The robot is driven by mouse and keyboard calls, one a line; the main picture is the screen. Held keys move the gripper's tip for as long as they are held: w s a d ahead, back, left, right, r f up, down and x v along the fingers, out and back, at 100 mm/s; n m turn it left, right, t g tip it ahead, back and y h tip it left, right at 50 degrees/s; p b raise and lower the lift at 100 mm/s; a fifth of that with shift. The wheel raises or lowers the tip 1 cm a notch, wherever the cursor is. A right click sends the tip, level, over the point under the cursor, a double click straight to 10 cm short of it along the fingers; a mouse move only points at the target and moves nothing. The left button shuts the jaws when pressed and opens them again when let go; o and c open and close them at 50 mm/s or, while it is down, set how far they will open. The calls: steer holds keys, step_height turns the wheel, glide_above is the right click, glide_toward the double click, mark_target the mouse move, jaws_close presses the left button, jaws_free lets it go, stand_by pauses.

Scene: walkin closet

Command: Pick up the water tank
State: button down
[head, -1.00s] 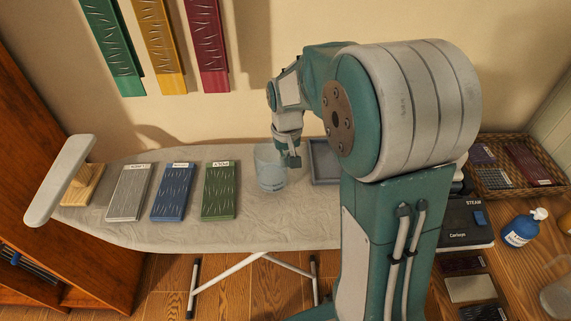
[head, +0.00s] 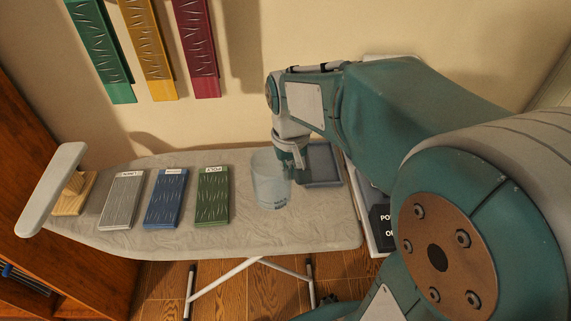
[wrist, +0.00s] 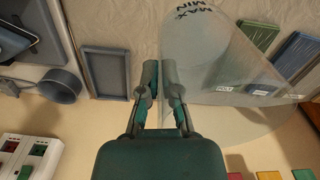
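The water tank (head: 268,183) is a clear, bluish cup with MAX and MIN marks, over the right part of the ironing board. In the wrist view the water tank (wrist: 222,70) fills the area right of the fingers, and boards show through it. My gripper (head: 292,168) is at the tank's right side. In the wrist view my gripper (wrist: 160,70) has its fingers close together at the tank's left wall, and it looks shut on that wall. The tank appears raised a little above the board; its exact height is hard to tell.
The ironing board (head: 235,235) holds linen, blue (head: 166,198) and green (head: 213,196) boards left of the tank. A grey tray (head: 322,165) lies right of it. Coloured panels (head: 150,50) hang on the wall behind. My arm hides the right side.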

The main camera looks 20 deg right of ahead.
mark_target(272, 180)
steer(key=shift+s+a+r, duration=0.1)
steer(key=shift+s+r, duration=0.25)
steer(key=shift+s, duration=0.35)
steer(key=shift+s+a+r, duration=0.1)
steer(key=shift+s+r, duration=0.2)
steer(key=shift+s, duration=0.45)
steer(key=shift+s+a+r, duration=0.1)
steer(key=shift+s+r, duration=0.25)
steer(key=shift+s, duration=0.35)
steer(key=shift+w+d, duration=0.1)
